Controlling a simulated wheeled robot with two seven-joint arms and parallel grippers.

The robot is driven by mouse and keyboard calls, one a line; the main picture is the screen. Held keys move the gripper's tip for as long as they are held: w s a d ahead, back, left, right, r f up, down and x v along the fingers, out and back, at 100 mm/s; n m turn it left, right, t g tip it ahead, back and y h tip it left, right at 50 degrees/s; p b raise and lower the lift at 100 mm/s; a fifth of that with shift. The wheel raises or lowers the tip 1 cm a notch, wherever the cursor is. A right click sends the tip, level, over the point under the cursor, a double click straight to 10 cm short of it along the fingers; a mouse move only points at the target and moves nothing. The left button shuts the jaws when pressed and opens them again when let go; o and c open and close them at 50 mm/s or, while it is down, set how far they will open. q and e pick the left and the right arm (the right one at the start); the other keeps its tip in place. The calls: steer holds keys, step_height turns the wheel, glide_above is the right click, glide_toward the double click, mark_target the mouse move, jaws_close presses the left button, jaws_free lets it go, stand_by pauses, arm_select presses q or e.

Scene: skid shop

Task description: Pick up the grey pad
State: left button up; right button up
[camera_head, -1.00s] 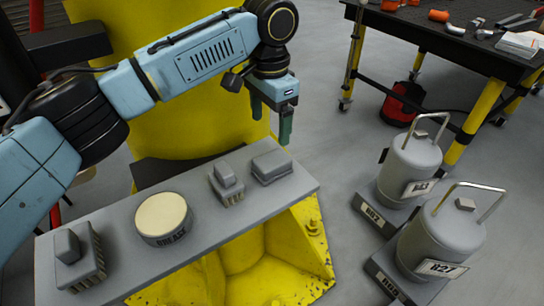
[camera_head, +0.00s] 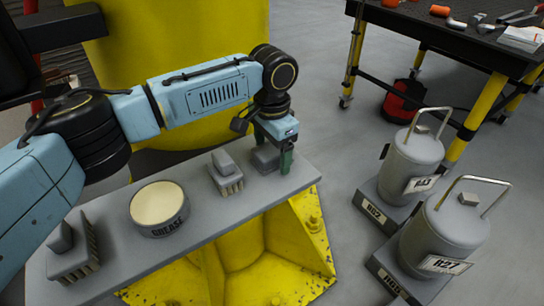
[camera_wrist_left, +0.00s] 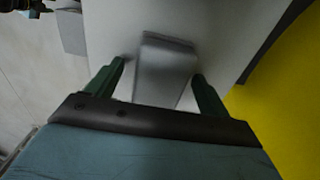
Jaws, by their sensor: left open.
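The grey pad (camera_head: 265,157) lies on the right end of the grey shelf (camera_head: 205,222). My left gripper (camera_head: 272,160) is down at the pad, with its green fingers open. In the left wrist view the pad (camera_wrist_left: 163,68) shows between and beyond the two fingertips (camera_wrist_left: 160,72), one finger on either side of it. I cannot tell whether the fingers touch it. In the head view the gripper hides part of the pad.
On the shelf stand a brush (camera_head: 226,176), a grease tin (camera_head: 159,208) and another brush (camera_head: 73,250). A dark workbench (camera_head: 460,40) with tools is at the back right.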

mark_target(272, 149)
arm_select(q)
steer(key=c, duration=1.1)
steer(key=shift+r, duration=0.1)
